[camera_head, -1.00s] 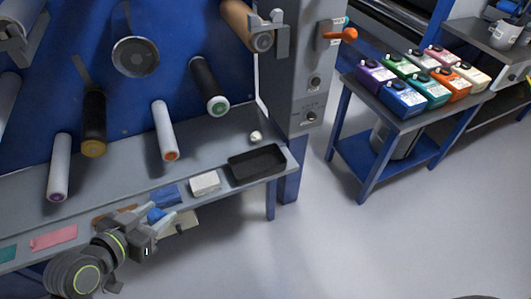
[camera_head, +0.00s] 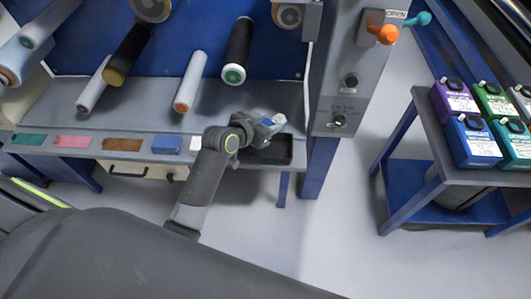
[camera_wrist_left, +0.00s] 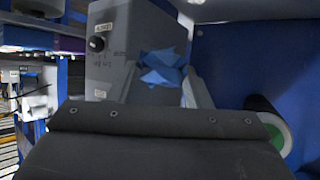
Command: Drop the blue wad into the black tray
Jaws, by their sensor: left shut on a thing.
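The crumpled blue wad (camera_wrist_left: 163,68) is held between the fingers of my left gripper (camera_head: 273,123). It shows clearly in the left wrist view; in the head view only a small bit of blue (camera_head: 267,122) shows at the fingertips. The black tray (camera_head: 284,157) lies on the right end of the grey ledge. My left gripper is above the tray's back part in the picture, and the wrist hides the tray's left side. I cannot tell the exact height of the wad over it. My right gripper is not in view.
A blue block (camera_head: 166,145) and coloured pads lie along the ledge left of the tray. Rollers (camera_head: 238,55) stick out from the blue panel behind. A grey control post (camera_head: 345,90) stands right of the tray. A side table (camera_head: 440,185) carries several coloured jugs.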

